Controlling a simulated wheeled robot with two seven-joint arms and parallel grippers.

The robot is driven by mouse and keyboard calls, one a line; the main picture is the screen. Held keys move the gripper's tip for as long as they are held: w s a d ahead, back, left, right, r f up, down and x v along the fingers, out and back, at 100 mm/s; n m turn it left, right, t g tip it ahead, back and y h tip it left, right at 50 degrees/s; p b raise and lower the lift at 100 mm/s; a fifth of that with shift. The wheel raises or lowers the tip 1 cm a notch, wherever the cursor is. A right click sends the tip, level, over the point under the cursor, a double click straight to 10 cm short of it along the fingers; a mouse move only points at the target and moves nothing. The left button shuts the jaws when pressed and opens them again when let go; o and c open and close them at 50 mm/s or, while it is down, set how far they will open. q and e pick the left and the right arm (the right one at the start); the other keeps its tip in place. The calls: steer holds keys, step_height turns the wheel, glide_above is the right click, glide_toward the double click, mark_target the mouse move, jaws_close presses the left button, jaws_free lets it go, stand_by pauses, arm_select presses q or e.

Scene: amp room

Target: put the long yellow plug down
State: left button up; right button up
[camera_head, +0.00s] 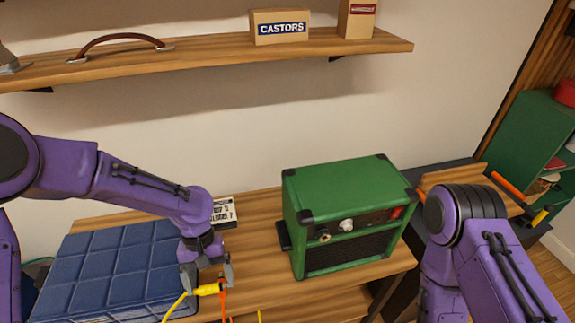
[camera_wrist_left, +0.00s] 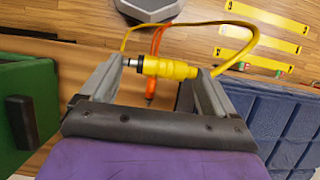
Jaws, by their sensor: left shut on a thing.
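The long yellow plug (camera_wrist_left: 168,68) lies across between the two fingers of my left gripper (camera_wrist_left: 157,75) in the left wrist view. It has a metal tip at one end and a yellow cable at the other. In the head view the plug (camera_head: 207,290) is held by my left gripper (camera_head: 206,278) near the bench's front edge, between the blue quilted pad and the green amp. An orange cable (camera_head: 224,299) with an orange plug hangs just beside it. The gripper is shut on the yellow plug. My right arm shows at the right, but its gripper is out of view.
A green amp (camera_head: 345,205) stands on the wooden bench (camera_head: 262,222), with jacks and a red switch on its front. A blue quilted pad (camera_head: 110,265) covers the left side. A small printed card (camera_head: 224,211) lies behind my gripper. A shelf (camera_head: 210,50) runs above.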

arm_select(q)
steer(key=w+a+m+y+b, duration=0.1)
steer(key=w+m+b, duration=0.1)
steer(key=w+b, duration=0.4)
steer(key=shift+w+a+r+m+b, duration=0.3)
steer(key=shift+w+r+m, duration=0.1)
steer(key=shift+w, duration=0.7)
arm_select(e)
step_height(320, 180, down, 8)
steer(key=shift+f, duration=0.2)
arm_select(q)
steer(key=shift+r, duration=0.15)
arm_select(e)
steer(key=shift+r, duration=0.15)
